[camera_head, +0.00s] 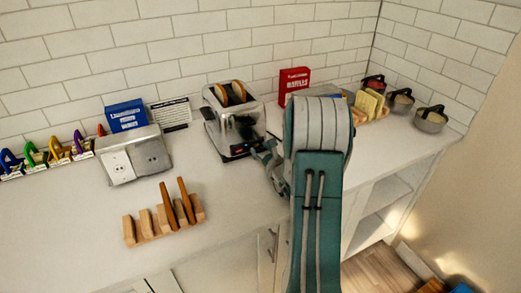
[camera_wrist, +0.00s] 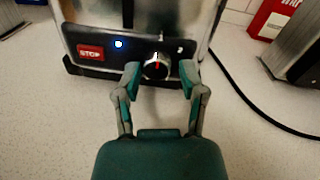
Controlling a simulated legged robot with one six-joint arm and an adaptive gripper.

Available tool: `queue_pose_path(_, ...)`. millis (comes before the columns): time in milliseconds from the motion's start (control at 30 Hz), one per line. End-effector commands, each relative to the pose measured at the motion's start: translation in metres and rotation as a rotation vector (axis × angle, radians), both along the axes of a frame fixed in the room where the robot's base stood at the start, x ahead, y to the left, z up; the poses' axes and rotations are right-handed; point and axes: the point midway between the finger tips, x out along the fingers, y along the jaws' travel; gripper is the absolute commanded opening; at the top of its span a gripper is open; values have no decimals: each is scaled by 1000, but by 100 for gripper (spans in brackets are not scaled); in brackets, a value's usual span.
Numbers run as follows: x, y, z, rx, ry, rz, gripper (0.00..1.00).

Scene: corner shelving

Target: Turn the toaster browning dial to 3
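The toaster (camera_head: 226,120) is a silver two-slot unit with toast in its slots, standing against the tiled wall left of my arm. In the wrist view its dark front panel (camera_wrist: 105,45) has a red STOP button (camera_wrist: 90,52), a lit blue light (camera_wrist: 118,44) and the browning dial (camera_wrist: 155,67). The dial is a round knob with a red pointer line facing roughly up. The dial numbers are too small to read. My gripper (camera_wrist: 160,77) is open, with one fingertip on each side of the dial; I cannot tell whether they touch it. It also shows in the head view (camera_head: 259,149), partly hidden by my arm.
A dark cord (camera_wrist: 265,115) runs over the counter right of the toaster. A red box (camera_head: 293,80) stands behind my arm. A metal outlet box (camera_head: 135,158) and a wooden rack (camera_head: 165,222) stand left. The counter's front left (camera_head: 60,235) is clear.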

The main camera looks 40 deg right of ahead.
Motion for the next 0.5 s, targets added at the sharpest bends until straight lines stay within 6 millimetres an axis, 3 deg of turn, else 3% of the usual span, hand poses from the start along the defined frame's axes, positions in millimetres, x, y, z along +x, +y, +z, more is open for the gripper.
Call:
queue_pose_path(33,0,1,0,0,-1,1,12)
queue_pose_path(67,0,1,0,-1,-1,0,0)
queue_pose_path(500,1,-1,0,37,-11,2,0)
